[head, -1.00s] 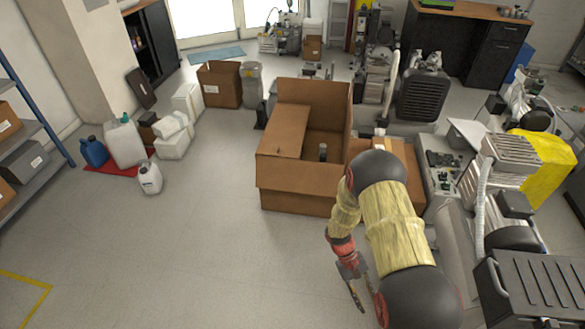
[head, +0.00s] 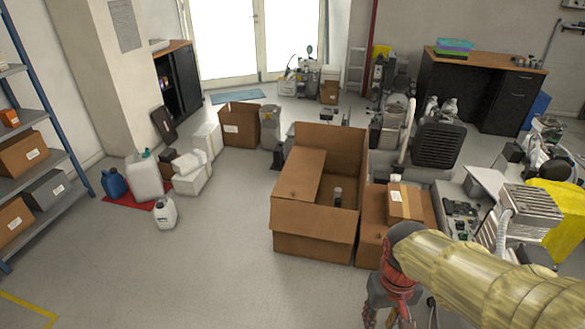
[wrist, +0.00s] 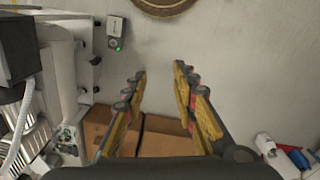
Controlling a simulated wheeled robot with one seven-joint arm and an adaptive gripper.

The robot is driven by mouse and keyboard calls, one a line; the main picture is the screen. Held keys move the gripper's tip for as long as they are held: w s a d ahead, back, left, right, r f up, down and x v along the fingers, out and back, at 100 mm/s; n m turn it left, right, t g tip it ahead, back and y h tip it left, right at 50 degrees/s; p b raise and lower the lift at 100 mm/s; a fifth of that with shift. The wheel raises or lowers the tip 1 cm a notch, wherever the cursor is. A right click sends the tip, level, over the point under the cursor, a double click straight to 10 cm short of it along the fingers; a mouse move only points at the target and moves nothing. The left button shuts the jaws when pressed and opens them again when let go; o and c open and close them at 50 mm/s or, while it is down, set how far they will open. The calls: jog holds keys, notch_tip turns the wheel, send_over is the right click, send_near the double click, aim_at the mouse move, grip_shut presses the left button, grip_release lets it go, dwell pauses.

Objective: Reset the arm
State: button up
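My arm (head: 490,268) reaches in from the lower right of the head view. My gripper (head: 388,305) hangs at the bottom edge there, partly cut off, in front of the cardboard boxes. In the wrist view my gripper (wrist: 160,72) has its two yellow and dark fingers spread apart, with nothing between the tips. Grey floor and part of a brown cardboard box (wrist: 160,145) show behind the fingers.
A large open cardboard box (head: 315,240) stands mid-floor, with a smaller taped box (head: 408,203) beside it. Compressor equipment (head: 525,205) crowds the right. Jugs (head: 146,180) stand on a red mat at left, near a shelf (head: 50,180). The left foreground floor is clear.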

jog(key=s+r+t, duration=0.2)
jog(key=r, duration=0.5)
jog(key=s+r+t+p, duration=0.1)
jog(key=s+r+t, duration=0.1)
jog(key=r, duration=0.5)
jog(key=shift+a+r+t, duration=0.25)
jog(key=shift+r+t, duration=0.05)
jog(key=shift+t, duration=0.5)
jog(key=shift+s, duration=0.1)
